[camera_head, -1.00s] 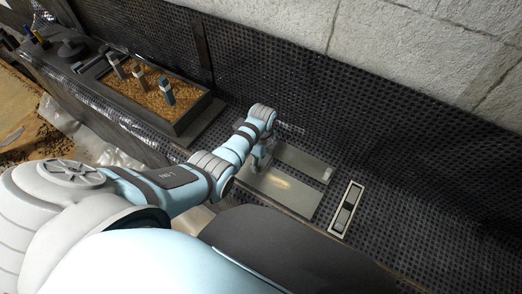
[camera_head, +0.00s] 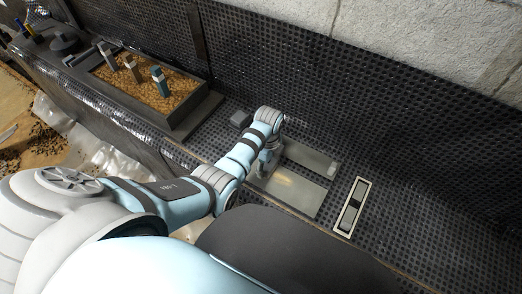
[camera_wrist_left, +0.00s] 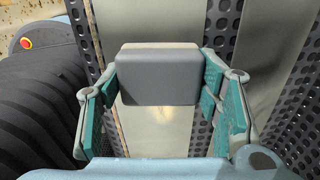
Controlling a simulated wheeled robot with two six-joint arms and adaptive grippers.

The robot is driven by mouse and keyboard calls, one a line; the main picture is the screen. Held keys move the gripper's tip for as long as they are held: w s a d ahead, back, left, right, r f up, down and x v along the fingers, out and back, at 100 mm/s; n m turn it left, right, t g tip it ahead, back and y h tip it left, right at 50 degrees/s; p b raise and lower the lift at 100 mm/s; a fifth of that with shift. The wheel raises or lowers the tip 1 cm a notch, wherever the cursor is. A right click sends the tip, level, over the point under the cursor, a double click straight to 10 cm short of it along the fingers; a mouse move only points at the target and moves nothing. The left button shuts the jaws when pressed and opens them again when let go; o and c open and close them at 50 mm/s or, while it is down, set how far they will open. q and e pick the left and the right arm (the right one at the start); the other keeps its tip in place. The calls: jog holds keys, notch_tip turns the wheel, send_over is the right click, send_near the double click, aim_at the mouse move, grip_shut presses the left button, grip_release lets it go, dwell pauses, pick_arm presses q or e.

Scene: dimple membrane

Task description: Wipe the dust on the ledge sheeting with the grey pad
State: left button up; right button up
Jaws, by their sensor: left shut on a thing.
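My left gripper (camera_wrist_left: 160,108) is shut on a grey pad (camera_wrist_left: 158,80) with a pale beige back edge; green finger linings show on both sides of it. In the head view the left gripper (camera_head: 264,168) is low over the left part of the metal plates, mostly hidden by its own wrist. The black dimpled sheeting (camera_head: 400,235) covers the ledge around two flat metal plates (camera_head: 310,191). A warm bright patch shows on the nearer plate; I cannot tell whether it is dust or glare. Whether the pad touches the surface is unclear. My right gripper is out of view.
A grey block (camera_head: 240,118) lies on the sheeting left of my wrist. A small light block (camera_head: 332,170) sits at the plates' right end. A pale framed strip (camera_head: 352,207) lies further right. A tray of granules (camera_head: 193,118) holding upright tools stands left. A stone wall rises behind.

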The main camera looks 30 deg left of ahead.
pick_arm(q)
jog(key=shift+d+b, duration=0.4)
jog(key=shift+d, duration=1.55)
jog(key=shift+s+d+f+b, duration=0.15)
jog(key=shift+d+b, duration=0.85)
jog(key=shift+d, duration=1.65)
jog(key=shift+d+b, duration=0.15)
jog(key=shift+b, duration=0.25)
jog(key=shift+s, duration=0.1)
jog(key=shift+a+r, duration=0.2)
jog(key=shift+a, duration=0.4)
jog(key=shift+a+p, duration=0.35)
jog(key=shift+p, duration=0.1)
jog(key=shift+a+p, duration=0.65)
jog(key=shift+a, duration=1.3)
jog(key=shift+w+a+p, duration=0.2)
jog(key=shift+a+p, duration=0.1)
jog(key=shift+a, duration=1.2)
jog(key=shift+w+a+p, duration=0.15)
jog(key=shift+a+p, duration=0.1)
jog(key=shift+a, duration=1.2)
jog(key=shift+r+p, duration=0.45)
jog(key=shift+p, duration=0.1)
jog(key=shift+w+f+p, duration=0.15)
jog(key=shift+f+p, duration=0.05)
jog(key=shift+p, duration=0.2)
notch_tip(320, 180, up, 6)
jog(key=p, duration=0.7)
